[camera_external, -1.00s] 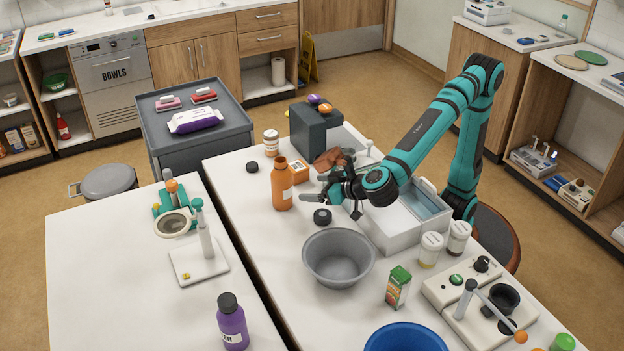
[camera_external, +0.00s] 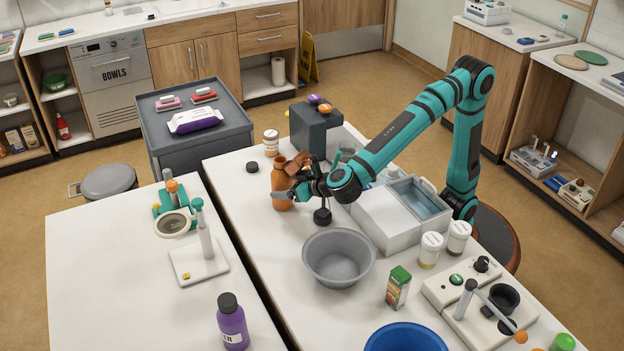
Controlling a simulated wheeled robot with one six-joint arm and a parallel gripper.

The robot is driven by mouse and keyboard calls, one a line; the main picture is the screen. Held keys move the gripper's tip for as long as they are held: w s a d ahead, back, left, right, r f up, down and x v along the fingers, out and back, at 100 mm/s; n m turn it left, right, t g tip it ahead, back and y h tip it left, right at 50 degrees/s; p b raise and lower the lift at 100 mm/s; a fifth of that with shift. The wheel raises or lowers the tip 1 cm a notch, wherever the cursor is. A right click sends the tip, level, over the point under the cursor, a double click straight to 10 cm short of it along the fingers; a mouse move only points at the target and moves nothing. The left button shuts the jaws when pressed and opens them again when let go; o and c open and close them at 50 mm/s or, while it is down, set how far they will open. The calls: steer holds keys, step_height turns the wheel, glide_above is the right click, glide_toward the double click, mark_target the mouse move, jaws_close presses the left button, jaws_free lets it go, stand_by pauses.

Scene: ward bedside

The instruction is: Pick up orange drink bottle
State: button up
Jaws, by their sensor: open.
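The orange drink bottle (camera_external: 282,174) stands upright on the white table, left of my arm. It has no cap on its neck. My gripper (camera_external: 283,190) is open at the bottle's body, with its fingers reaching to it from the right. One finger shows across the bottle's lower front. I cannot tell whether the fingers touch the bottle.
A small black cap (camera_external: 252,167) lies left of the bottle. A black round piece (camera_external: 322,216) sits below my gripper. A grey bowl (camera_external: 338,258) stands in front. A white pill jar (camera_external: 271,142) and a dark grey box (camera_external: 314,131) stand behind. A white bin (camera_external: 388,222) is to the right.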

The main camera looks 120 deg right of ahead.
steer(key=shift+w+d+f, duration=0.15)
steer(key=shift+w+d, duration=0.05)
steer(key=shift+d, duration=0.15)
steer(key=c, duration=1.2)
steer(key=shift+c, duration=0.2)
